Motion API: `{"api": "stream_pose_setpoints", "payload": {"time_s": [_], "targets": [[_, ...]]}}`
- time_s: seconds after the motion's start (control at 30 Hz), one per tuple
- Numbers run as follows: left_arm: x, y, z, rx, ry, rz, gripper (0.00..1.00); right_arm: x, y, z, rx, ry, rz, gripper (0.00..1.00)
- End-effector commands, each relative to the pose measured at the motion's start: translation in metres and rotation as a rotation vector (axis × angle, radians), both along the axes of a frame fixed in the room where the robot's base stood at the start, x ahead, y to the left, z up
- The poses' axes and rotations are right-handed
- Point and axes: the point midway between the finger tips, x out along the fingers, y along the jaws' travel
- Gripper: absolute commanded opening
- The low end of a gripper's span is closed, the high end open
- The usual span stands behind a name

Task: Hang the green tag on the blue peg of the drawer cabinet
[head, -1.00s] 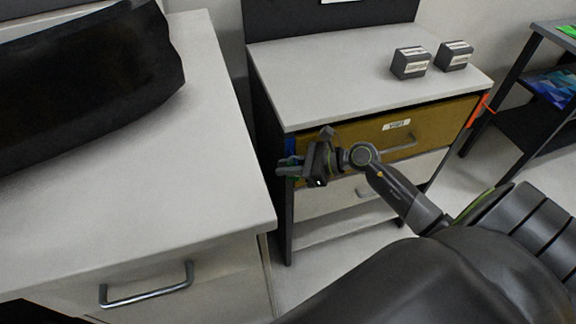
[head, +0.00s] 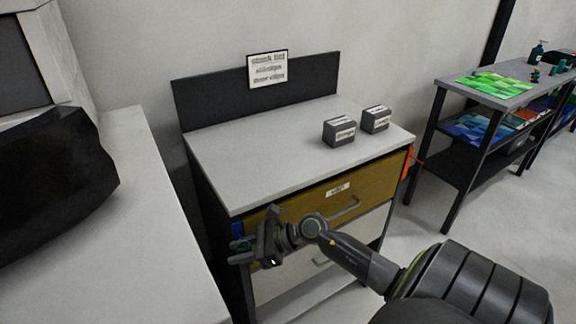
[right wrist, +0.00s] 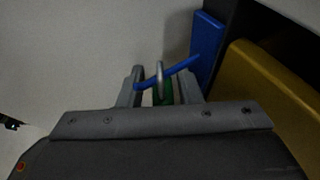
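The drawer cabinet (head: 255,170) has a grey top and a yellow-brown top drawer (head: 370,183). Its blue peg (right wrist: 178,69) sticks out from a blue plate (right wrist: 206,48) at the cabinet's side; the plate shows in the head view (head: 238,232). The green tag (right wrist: 165,92) is below the peg, and its pale ring (right wrist: 160,70) appears to be around the peg. My right gripper (right wrist: 161,82) is at the peg, its fingers apart on both sides of the tag; it also shows in the head view (head: 240,250). My left gripper is out of view.
Two small grey boxes (head: 339,133) (head: 375,120) stand on the cabinet top. An orange piece (head: 407,162) is on the cabinet's right side. A pale counter (head: 145,220) with a black object (head: 55,185) is at left. A dark shelf table (head: 480,88) stands at right.

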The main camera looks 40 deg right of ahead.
Motion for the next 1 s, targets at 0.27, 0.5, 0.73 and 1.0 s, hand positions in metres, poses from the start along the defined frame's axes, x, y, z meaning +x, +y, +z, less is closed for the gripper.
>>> {"api": "stream_pose_setpoints", "payload": {"time_s": [0.27,0.5,0.73,1.0], "targets": [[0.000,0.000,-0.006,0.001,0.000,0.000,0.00,-0.026,-0.031,0.014,-0.015,-0.002,-0.005,0.41],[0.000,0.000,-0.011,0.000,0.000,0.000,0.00,-0.049,-0.052,0.028,-0.011,0.001,-0.001,0.41],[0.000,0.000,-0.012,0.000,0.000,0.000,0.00,-0.070,-0.072,0.040,-0.010,0.004,-0.001,0.41],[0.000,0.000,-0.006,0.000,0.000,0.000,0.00,-0.088,-0.091,0.053,-0.007,0.005,-0.001,0.41]]}}
